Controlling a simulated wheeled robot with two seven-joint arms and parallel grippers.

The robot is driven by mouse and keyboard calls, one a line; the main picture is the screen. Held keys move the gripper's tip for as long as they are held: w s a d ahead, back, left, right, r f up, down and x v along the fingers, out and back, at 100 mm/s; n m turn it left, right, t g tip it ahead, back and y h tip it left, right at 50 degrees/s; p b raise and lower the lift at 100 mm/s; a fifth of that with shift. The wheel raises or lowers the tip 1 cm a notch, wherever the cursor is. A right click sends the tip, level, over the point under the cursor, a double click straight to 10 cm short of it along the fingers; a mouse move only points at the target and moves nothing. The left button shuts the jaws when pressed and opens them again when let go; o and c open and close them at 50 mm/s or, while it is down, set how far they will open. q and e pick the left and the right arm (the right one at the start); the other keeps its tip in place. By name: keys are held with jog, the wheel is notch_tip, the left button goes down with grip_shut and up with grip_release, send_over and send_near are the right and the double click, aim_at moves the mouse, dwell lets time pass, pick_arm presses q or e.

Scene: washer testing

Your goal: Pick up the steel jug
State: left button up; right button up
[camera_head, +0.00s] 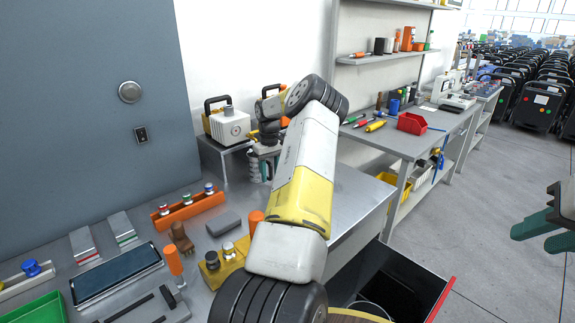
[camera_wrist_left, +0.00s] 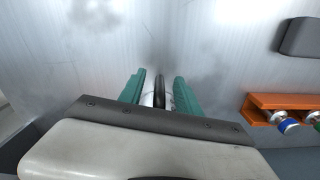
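My left gripper (camera_wrist_left: 159,92) is low over the grey metal bench, with its two green fingers apart. A dark, narrow handle-like piece (camera_wrist_left: 160,92) stands between the fingers, with gaps on both sides. A pale, shiny part shows beside it. This may be the steel jug, but most of it is hidden by the gripper body.
An orange rack (camera_head: 190,209) with several small parts stands on the bench, near a grey block (camera_head: 223,224). A white case (camera_head: 229,126) with a black handle is behind. A tablet (camera_head: 117,273) and green tray (camera_head: 38,312) lie front left. A black bin (camera_head: 405,285) is below.

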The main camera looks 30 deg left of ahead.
pick_arm(q)
jog(key=shift+f, duration=0.3)
grip_shut()
dwell(1.2)
